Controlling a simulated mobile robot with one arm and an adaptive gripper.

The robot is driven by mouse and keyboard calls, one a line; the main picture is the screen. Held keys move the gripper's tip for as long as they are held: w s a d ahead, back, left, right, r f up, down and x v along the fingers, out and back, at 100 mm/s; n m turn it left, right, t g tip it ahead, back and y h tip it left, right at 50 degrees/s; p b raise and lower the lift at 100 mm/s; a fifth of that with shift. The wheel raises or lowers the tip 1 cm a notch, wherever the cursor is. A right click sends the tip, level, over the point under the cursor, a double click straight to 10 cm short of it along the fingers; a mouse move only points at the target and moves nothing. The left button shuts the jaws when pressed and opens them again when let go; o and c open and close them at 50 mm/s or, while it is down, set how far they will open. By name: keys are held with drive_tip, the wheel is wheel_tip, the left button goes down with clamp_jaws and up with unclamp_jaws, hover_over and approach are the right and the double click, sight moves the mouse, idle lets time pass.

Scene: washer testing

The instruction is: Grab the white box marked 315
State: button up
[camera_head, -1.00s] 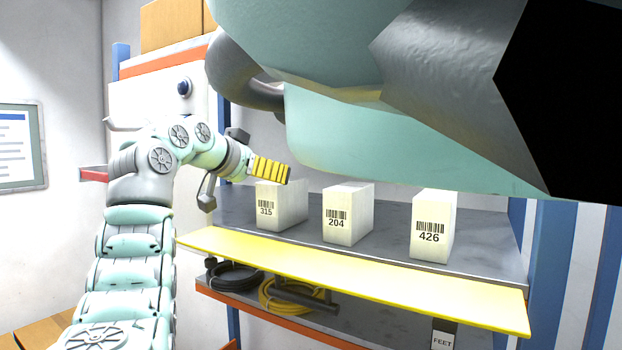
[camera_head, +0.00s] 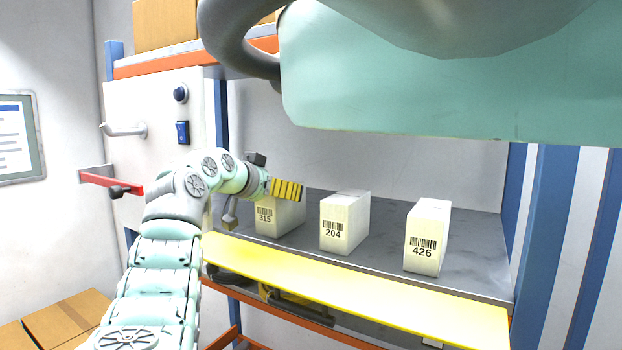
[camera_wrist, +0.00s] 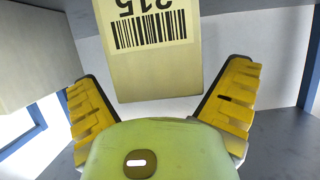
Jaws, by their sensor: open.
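The white box marked 315 (camera_head: 275,220) stands on the grey shelf, leftmost of three boxes in the head view. My gripper (camera_head: 270,200) is beside and in front of it, and its yellow finger covers the box's upper part. In the wrist view the box marked 315 (camera_wrist: 150,50) shows its barcode and upside-down number beyond the fingers. My gripper (camera_wrist: 165,90) is open there, with one yellow finger on each side and a gap to the box. I see no contact with the box.
Boxes marked 204 (camera_head: 343,222) and 426 (camera_head: 427,238) stand to the right on the grey shelf (camera_head: 385,262). A yellow board (camera_head: 350,285) runs along the shelf's front. A white cabinet (camera_head: 150,100) with a red bar (camera_head: 110,182) is at left. Cardboard boxes (camera_head: 65,318) lie lower left.

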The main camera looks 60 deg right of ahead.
drive_tip(key=c, duration=1.4)
drive_tip(key=shift+r, duration=0.15)
wheel_tip(320, 180, up, 5)
drive_tip(key=b, duration=0.5)
drive_tip(key=shift+w+r+b, duration=0.15)
drive_tip(key=shift+b, duration=0.2)
drive_tip(key=shift+r+b, duration=0.9)
drive_tip(key=shift+b, duration=0.1)
drive_tip(key=shift+r+p, duration=0.45)
drive_tip(key=shift+r, duration=0.95)
